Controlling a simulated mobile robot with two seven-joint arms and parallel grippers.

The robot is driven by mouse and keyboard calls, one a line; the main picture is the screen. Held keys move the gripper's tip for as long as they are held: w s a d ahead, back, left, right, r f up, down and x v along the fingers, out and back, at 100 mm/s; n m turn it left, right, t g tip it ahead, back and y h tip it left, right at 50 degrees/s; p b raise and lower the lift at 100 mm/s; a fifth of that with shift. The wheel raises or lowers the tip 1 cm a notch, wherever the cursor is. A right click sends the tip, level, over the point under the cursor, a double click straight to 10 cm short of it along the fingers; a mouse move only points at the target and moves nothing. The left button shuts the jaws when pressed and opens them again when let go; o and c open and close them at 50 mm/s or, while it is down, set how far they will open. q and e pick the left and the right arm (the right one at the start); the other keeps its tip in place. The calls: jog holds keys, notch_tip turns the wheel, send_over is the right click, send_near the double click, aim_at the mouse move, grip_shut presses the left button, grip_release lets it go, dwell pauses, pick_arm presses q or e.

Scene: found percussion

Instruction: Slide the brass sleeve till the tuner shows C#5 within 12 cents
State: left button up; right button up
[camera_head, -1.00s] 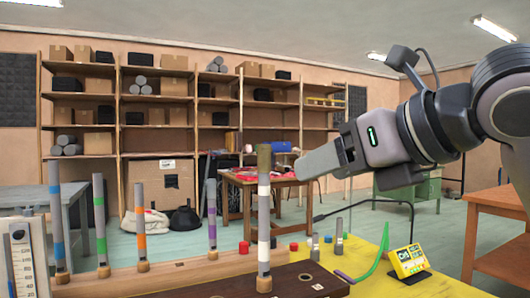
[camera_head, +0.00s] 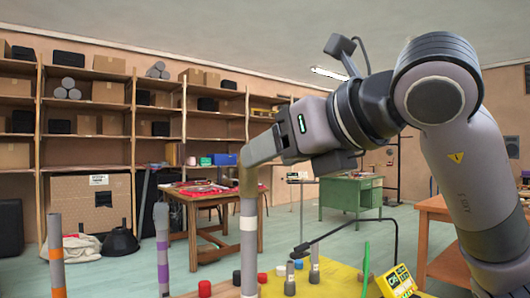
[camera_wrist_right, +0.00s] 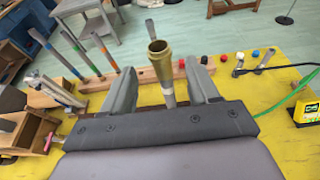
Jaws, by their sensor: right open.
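The brass sleeve (camera_head: 248,182) sits on the upper end of an upright grey tube with a white band (camera_head: 248,224). In the right wrist view the brass sleeve (camera_wrist_right: 160,60) stands between my right gripper's two fingers, with a gap on each side. My right gripper (camera_head: 257,152) is open and level with the sleeve's top in the head view. It also shows in the right wrist view (camera_wrist_right: 162,82). The yellow tuner (camera_head: 398,281) is at the lower right; its reading is too small to tell. It also shows in the right wrist view (camera_wrist_right: 308,111). My left gripper is out of view.
Tubes with orange (camera_head: 56,254) and purple (camera_head: 162,246) bands stand to the left. Shelves and a green desk stand far behind.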

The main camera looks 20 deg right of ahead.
aim_at(248, 171)
jog(key=shift+x, duration=3.5)
jog(key=shift+c, duration=0.2)
jog(key=shift+s, duration=0.1)
jog(key=c, duration=1)
jog(key=shift+r+p, duration=0.35)
jog(key=shift+r, duration=0.05)
jog(key=o, duration=1.1)
